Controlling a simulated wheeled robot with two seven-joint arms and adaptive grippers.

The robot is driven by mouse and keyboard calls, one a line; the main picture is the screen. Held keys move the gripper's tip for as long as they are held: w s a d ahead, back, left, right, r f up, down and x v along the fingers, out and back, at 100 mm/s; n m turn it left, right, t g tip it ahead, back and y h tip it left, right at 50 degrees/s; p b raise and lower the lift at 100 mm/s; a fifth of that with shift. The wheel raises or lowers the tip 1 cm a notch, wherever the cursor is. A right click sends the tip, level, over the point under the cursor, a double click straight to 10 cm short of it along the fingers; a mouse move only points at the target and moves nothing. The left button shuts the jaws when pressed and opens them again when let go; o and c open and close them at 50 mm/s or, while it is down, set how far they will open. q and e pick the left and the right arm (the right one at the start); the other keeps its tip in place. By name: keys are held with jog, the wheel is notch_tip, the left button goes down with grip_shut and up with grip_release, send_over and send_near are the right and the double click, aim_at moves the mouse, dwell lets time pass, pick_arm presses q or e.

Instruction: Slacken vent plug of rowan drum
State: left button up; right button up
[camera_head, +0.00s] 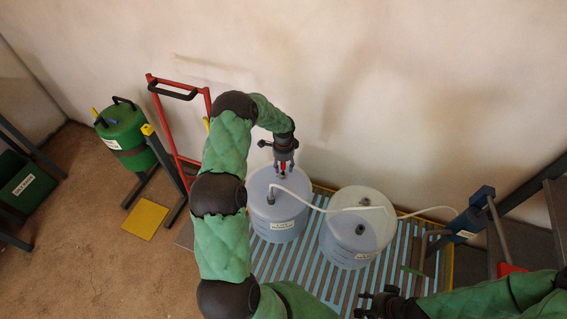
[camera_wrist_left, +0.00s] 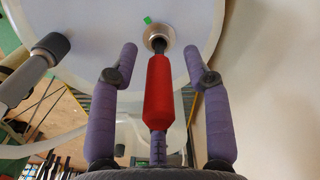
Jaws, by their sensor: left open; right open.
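Two translucent drums stand side by side: a left drum (camera_head: 278,222) and a right drum (camera_head: 345,255). Their labels are too small to read, so I cannot tell which is rowan. My left gripper (camera_head: 283,172) points down over the left drum's top. In the left wrist view its two purple fingers (camera_wrist_left: 165,62) are apart, either side of a red handle-like piece (camera_wrist_left: 158,92). The far end of that piece meets a round metal fitting (camera_wrist_left: 158,38) on the drum top; contact between fingers and red piece is not visible. My right gripper (camera_head: 375,303) is open and empty, low at the right.
The drums stand on a striped grating (camera_head: 285,258). A green drum (camera_head: 124,135) and red hand truck (camera_head: 177,152) stand left.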

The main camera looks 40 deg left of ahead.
pick_arm(q)
grip_shut()
jog(key=shift+r+p, duration=0.4)
jog(key=shift+r, duration=0.35)
dwell(0.7)
jog(key=shift+r+p, duration=0.8)
jog(key=shift+r, duration=0.55)
